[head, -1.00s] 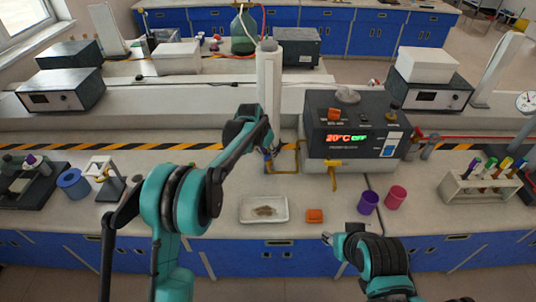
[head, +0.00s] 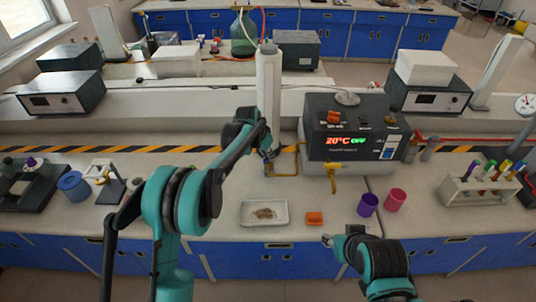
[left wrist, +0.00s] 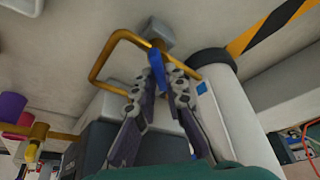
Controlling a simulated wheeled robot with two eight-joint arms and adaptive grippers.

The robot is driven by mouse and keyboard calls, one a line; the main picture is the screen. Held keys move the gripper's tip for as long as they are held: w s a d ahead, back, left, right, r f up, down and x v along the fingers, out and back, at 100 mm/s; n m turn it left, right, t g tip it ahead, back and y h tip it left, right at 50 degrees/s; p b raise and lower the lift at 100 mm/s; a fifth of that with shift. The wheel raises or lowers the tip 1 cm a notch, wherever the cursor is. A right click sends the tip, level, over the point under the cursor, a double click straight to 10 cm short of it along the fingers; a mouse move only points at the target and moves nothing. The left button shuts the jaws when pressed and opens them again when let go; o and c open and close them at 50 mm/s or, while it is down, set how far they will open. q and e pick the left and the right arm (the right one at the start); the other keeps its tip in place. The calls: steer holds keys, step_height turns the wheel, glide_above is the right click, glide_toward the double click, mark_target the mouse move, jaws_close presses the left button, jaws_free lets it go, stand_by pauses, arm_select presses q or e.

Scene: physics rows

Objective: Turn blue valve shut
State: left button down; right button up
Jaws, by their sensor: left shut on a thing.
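The blue valve handle (left wrist: 157,70) shows in the left wrist view as a short blue lever by a grey block on a bent brass pipe (left wrist: 105,60). My left gripper (left wrist: 160,86) has its fingers on both sides of the lever and is shut on it. In the head view my left gripper (head: 268,150) is at the pipe left of the grey heater box, and it mostly hides the valve. My right gripper (head: 328,241) hangs low at the front edge of the bench, away from the valve; its fingers are too small to read.
The box (head: 350,140) with a lit display stands right of the valve. A white column (head: 268,85) rises just behind it. A white tray (head: 264,222), an orange block (head: 314,218), a purple cup (head: 367,204) and a pink cup (head: 395,199) sit near the front.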

arm_select(q)
steer(key=m+p, duration=0.1)
steer(key=m, duration=0.1)
steer(key=m+g+h+p, duration=0.1)
steer(key=m, duration=0.2)
steer(key=shift+w+a+r, duration=0.1)
steer(key=shift+w, duration=0.05)
steer(key=m+g+p, duration=0.1)
steer(key=m, duration=0.1)
steer(key=m+g+p, duration=0.1)
steer(key=m, duration=0.2)
steer(key=shift+h, duration=0.3)
steer(key=shift+w+p, duration=0.1)
steer(key=shift+p, duration=0.2)
steer(key=c, duration=1.6)
jaws_free()
steer(key=v, duration=1.2)
steer(key=shift+w+a, duration=0.1)
steer(key=shift+w, duration=0.1)
